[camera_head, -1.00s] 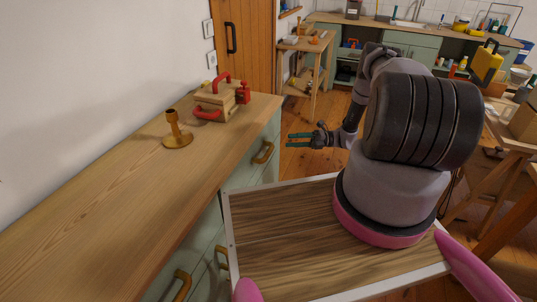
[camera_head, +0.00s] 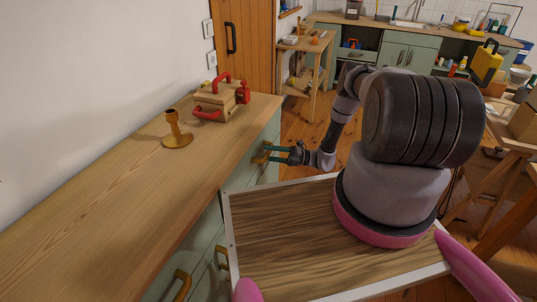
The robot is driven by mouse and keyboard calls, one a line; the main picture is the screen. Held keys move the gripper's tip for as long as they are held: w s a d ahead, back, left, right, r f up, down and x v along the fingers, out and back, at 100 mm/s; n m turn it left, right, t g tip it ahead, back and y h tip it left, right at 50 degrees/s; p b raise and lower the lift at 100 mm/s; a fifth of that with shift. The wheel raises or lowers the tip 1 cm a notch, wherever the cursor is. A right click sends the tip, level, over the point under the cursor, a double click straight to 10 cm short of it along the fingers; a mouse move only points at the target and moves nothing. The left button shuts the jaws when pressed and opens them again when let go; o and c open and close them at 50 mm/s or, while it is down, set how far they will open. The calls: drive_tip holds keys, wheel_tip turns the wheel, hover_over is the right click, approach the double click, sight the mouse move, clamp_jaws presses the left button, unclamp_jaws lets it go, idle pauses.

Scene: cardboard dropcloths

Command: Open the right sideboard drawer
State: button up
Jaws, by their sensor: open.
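The sideboard has a long wooden top (camera_head: 130,215) and pale green fronts. Its right drawer (camera_head: 238,178) is at the far end and looks closed, with a brass-coloured handle (camera_head: 259,157). The fingertips overlap the handle in the picture. I cannot tell whether they touch it or reach around it.
A brass candlestick (camera_head: 175,132) and a wooden box with red handles (camera_head: 214,103) stand on the sideboard top. Nearer handles show on the left front (camera_head: 182,286) and beside my base (camera_head: 222,258). Wooden floor (camera_head: 300,130) is free beyond the gripper.

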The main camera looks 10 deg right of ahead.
drive_tip(key=shift+a, duration=0.35)
clamp_jaws()
idle(1.2)
